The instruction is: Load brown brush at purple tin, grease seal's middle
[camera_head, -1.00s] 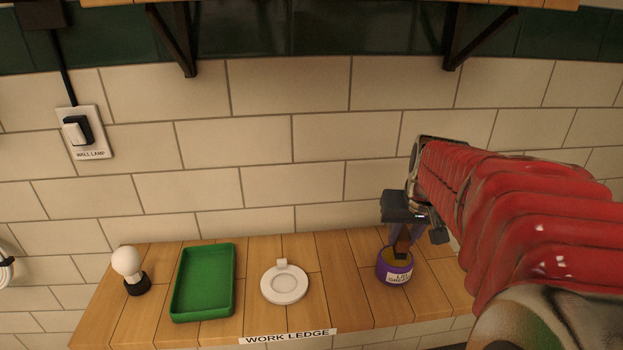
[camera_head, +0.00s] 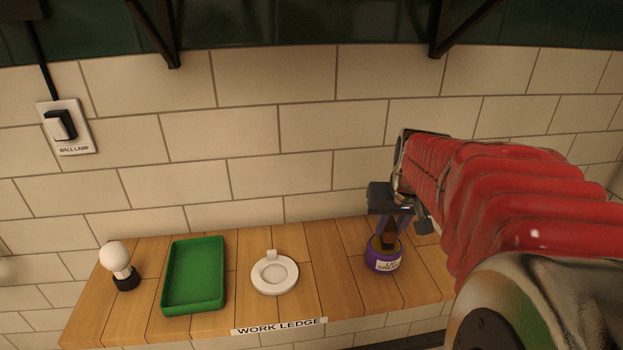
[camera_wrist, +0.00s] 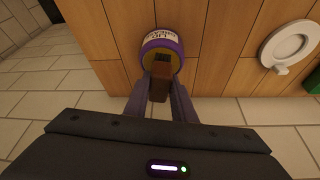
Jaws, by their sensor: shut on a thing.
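The purple tin (camera_head: 383,262) stands upright on the right part of the ledge, with a white label and yellowish contents. My gripper (camera_head: 391,228) is above it, shut on the brown brush (camera_head: 389,236), whose lower end is at or inside the tin's mouth. The seal (camera_head: 275,274), a white ring with a small tab, lies flat left of the tin. It also shows at the right of the wrist view (camera_wrist: 290,44).
A green tray (camera_head: 194,275) lies left of the seal. A white bulb on a black base (camera_head: 119,263) stands at the ledge's left end. The wooden ledge (camera_head: 336,265) is bare between seal and tin. A tiled wall with a lamp switch (camera_head: 64,127) rises behind.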

